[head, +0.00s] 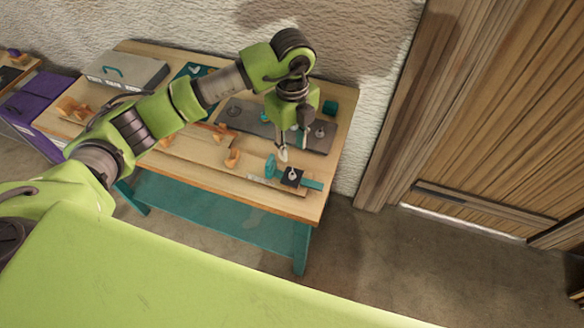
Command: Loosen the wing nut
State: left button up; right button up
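My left gripper (292,147) hangs over the right part of the wooden workbench (210,174), pointing down with its two fingertips apart. Nothing shows between them. Below it, near the bench's front edge, a small pale piece (293,175) sits on a dark block of a teal-handled clamp-like tool (313,184). It may be the wing nut, but it is too small to tell. Another small knob-like fitting (320,132) stands on a dark grey plate (262,124) behind the gripper. The gripper is apart from the pale piece. My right gripper is out of view.
Orange-brown wooden pieces (233,157) lie on the bench's middle and left. A grey case (126,71) stands at the back left. A teal block (330,107) is at the back right. A wooden door (490,120) and open floor (400,260) lie to the right.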

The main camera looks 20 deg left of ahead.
aim_at(292, 174)
pick_arm(q)
notch_tip(292, 174, down, 10)
jog(key=p, duration=0.2)
jog(key=shift+r+p, duration=0.2)
jog(key=shift+p, duration=0.2)
jog(key=shift+f, duration=0.65)
